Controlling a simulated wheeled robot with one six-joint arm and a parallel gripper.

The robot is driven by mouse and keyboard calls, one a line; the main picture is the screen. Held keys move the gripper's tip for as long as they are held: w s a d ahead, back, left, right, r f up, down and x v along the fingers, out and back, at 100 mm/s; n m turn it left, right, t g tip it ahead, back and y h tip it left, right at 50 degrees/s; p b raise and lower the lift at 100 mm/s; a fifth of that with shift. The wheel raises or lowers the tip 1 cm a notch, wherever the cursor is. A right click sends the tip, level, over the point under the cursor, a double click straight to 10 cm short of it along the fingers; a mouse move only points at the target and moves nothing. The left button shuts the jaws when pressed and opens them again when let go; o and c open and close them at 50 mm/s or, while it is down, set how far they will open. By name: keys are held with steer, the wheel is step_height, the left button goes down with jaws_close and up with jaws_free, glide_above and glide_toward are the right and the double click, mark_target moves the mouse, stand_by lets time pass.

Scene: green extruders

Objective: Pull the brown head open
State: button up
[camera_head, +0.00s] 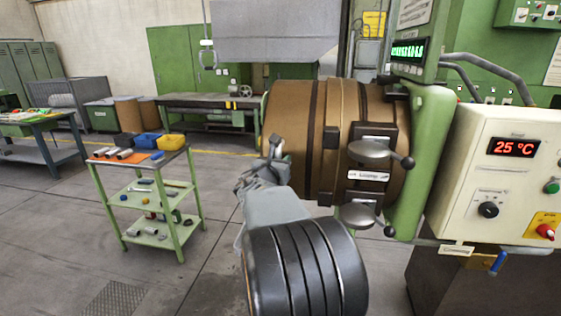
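The brown head (346,106) is a large drum with dark bands, mounted against a green frame (431,150) on its right. Two grey oval levers with dark knobs, an upper one (372,150) and a lower one (358,214), sit at its right side, with a white label (367,176) between them.
A cream control panel (485,190) reading 25 °C stands close on the right. A green trolley (125,192) with bins and tools stands to the left. A workbench (205,102) is behind. The floor between trolley and arm is clear.

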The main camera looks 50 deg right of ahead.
steer(key=shift+c, duration=0.4)
jaws_close()
